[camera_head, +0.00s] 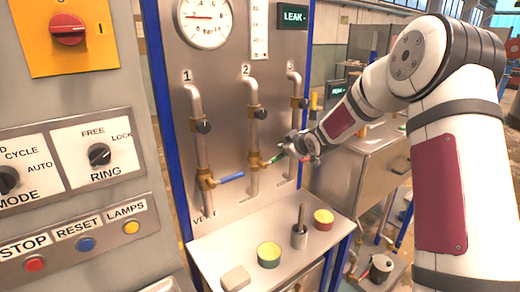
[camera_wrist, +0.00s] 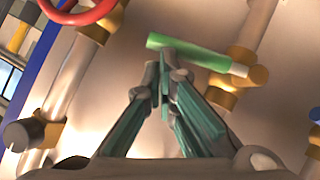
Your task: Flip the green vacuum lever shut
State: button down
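The green lever (camera_head: 277,157) sticks out to the right from the brass valve (camera_head: 255,161) on pipe 2, across the pipe. In the wrist view the green lever (camera_wrist: 188,52) lies across the upper middle, its metal stem running right to the brass valve (camera_wrist: 258,75). My gripper (camera_head: 295,149) is at the lever's free end. In the wrist view my gripper's fingertips (camera_wrist: 166,68) are together just below the lever, with nothing visible between them. They overlap its lower edge in the picture; I cannot tell whether they touch it.
A blue lever (camera_head: 231,177) sticks out from pipe 1. A red ring-shaped handle (camera_wrist: 78,12) is at upper left in the wrist view. A lit sign reads LEAK (camera_head: 293,16).

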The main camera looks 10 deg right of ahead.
jog(key=shift+w+d+f, duration=0.1)
jog(key=shift+d+f, duration=0.15)
jog(key=shift+f, duration=0.3)
dwell(0.4)
